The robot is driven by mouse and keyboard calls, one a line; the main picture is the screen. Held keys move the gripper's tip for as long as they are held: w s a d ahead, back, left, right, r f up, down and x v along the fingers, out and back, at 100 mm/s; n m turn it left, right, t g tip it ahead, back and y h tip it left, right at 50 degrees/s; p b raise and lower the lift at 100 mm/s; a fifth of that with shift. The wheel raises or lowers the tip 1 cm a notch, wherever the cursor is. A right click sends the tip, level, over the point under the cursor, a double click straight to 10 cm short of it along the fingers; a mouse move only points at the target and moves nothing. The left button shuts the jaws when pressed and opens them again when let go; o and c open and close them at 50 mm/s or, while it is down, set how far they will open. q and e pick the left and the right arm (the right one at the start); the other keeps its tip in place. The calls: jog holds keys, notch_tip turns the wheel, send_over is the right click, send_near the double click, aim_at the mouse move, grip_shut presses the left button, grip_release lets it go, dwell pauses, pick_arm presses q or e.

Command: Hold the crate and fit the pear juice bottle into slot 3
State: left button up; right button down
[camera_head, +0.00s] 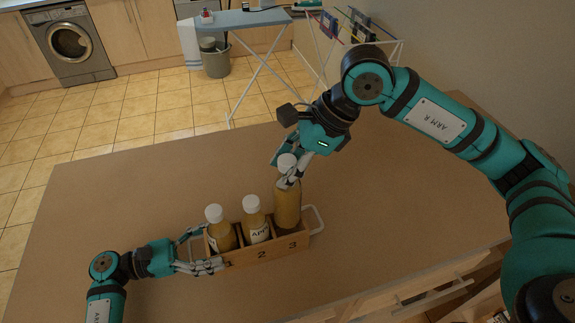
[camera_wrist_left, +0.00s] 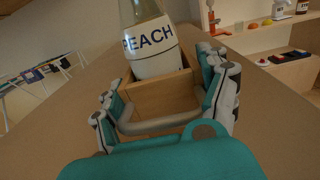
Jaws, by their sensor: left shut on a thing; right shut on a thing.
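The wooden crate (camera_head: 268,254) stands on the table, with the numbers 2 and 3 visible on its front. My left gripper (camera_head: 210,246) is shut on the crate's left end; in the left wrist view its fingers (camera_wrist_left: 168,100) flank the grey handle (camera_wrist_left: 160,125). My right gripper (camera_head: 287,180) is shut on the upper part of the pear juice bottle (camera_head: 287,208), a white-capped amber bottle. It is roughly upright over slot 3 and higher than the other bottles. Its label is not visible. The crate's front edge borders its base, so I cannot tell how far in it is.
A peach bottle (camera_head: 219,234) stands in the left slot; its label reads PEACH in the left wrist view (camera_wrist_left: 150,45). A bottle labelled "AP..." (camera_head: 256,225) stands in slot 2. The table (camera_head: 120,210) is clear around the crate. Shelves with small objects lie beyond it.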

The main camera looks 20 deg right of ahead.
aim_at(287, 193)
jog(key=shift+f, duration=1.75)
dwell(0.4)
